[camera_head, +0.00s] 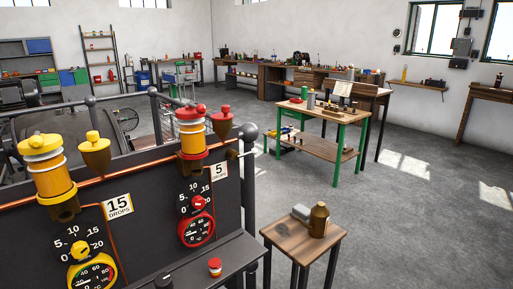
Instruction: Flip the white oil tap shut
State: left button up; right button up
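No white oil tap can be told apart in the head view. A dark machine panel (140,228) fills the lower left. It carries a yellow oiler (58,182) with a white ring near its top, and a red-and-yellow oiler (191,137). A yellow funnel-shaped cup (95,153) and a red cup (222,125) stand beside them. A small dark fitting (232,154) sits right of the red oiler. Labels read 15 drops (118,205) and 5 (219,171). Neither of my grippers is in view.
Below the oilers are red (197,230) and yellow (92,277) gauges with dials. A red-and-white button (215,267) is on the panel's ledge. A small wooden table (292,234) with a brown bottle (319,219) stands at right.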

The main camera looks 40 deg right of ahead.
aim_at(254, 151)
jog(key=l+z, duration=0.15)
jog(key=l, duration=0.25)
jog(key=i+l+z, duration=0.1)
jog(key=l, duration=0.3)
jog(key=i+l+z, duration=0.15)
jog(key=l, duration=0.25)
jog(key=l+z, duration=0.1)
jog(key=l, duration=0.3)
jog(key=i, duration=0.05)
